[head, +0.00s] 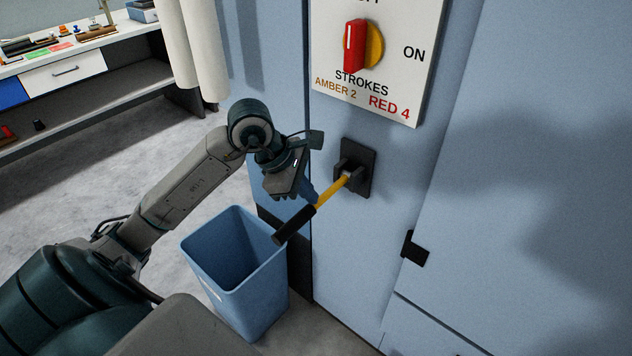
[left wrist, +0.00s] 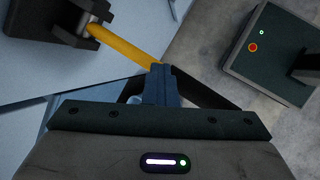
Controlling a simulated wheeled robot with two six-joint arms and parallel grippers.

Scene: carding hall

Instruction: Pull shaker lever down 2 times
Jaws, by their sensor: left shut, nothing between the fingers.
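The shaker lever has a yellow shaft (head: 333,190) and a black grip (head: 294,225). It comes out of a black bracket (head: 358,170) on the blue machine front and slopes down to the left in the head view. My left gripper (head: 312,197) is shut and empty, its blue fingertips close beside the upper left side of the shaft. In the left wrist view the shut fingertips (left wrist: 160,82) overlap the end of the yellow shaft (left wrist: 128,48). I cannot tell whether they touch it. My right gripper is not in view.
A sign (head: 376,60) above the lever reads STROKES, AMBER 2, RED 4, with a red and amber knob (head: 362,46). A blue open bin (head: 238,268) stands on the floor below my left gripper. A workbench (head: 85,60) with small items stands at the back left.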

